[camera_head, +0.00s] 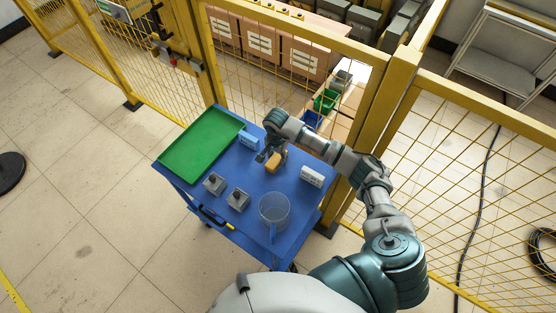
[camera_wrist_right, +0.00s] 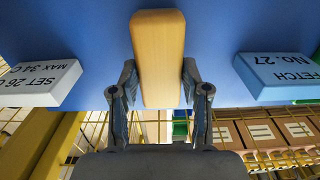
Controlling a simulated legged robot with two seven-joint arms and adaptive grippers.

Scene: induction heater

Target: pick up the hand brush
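The hand brush shows as a plain light-brown wooden block (camera_wrist_right: 159,45) in the right wrist view, and as a small orange-brown block (camera_head: 273,163) on the blue cart in the head view. Its bristles are not visible. My right gripper (camera_head: 266,154) is over the cart at the brush. In the wrist view the two fingers of this gripper (camera_wrist_right: 159,82) stand on either side of the block's near end, very close to its sides. Whether they press on it cannot be told. My left gripper is not in view.
The blue cart (camera_head: 247,183) also carries a green tray (camera_head: 203,144), a light-blue box (camera_head: 249,139), a white box (camera_head: 312,176), two grey blocks (camera_head: 214,183) (camera_head: 238,199) and a clear jug (camera_head: 274,210). Yellow mesh fencing (camera_head: 463,130) stands behind and to the right.

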